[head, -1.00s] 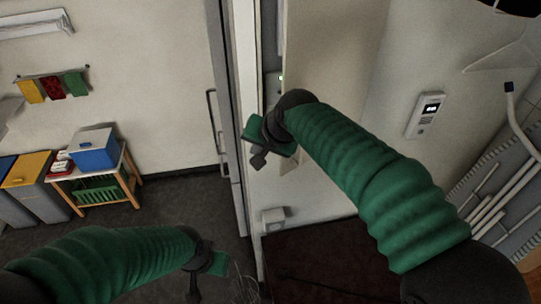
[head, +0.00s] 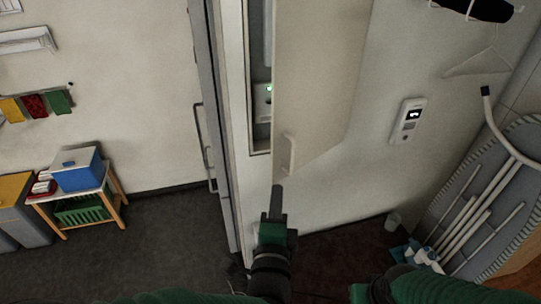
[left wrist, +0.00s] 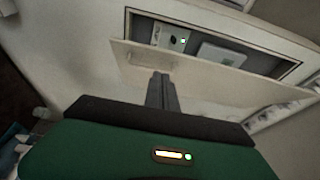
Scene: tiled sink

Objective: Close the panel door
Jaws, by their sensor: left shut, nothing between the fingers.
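The panel door (head: 325,75) is beige and stands open, swung out to the right of its wall recess (head: 262,125). Its pale handle (head: 290,155) is near the lower left edge. My left gripper (head: 277,190) is shut and empty, pointing up just below the door's lower edge. In the left wrist view, the shut fingers (left wrist: 162,80) point at the door (left wrist: 215,82), near its handle (left wrist: 150,62); contact cannot be told. The recess (left wrist: 270,62) shows behind it. My right gripper (head: 360,293) is partly visible at the bottom edge; its fingers cannot be made out.
A grey door frame (head: 208,100) stands left of the recess. An intercom (head: 408,120) is on the wall to the right. An ironing board (head: 480,215) leans at far right. A wooden side table (head: 118,195) with a blue box (head: 75,168) stands left. Floor between is clear.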

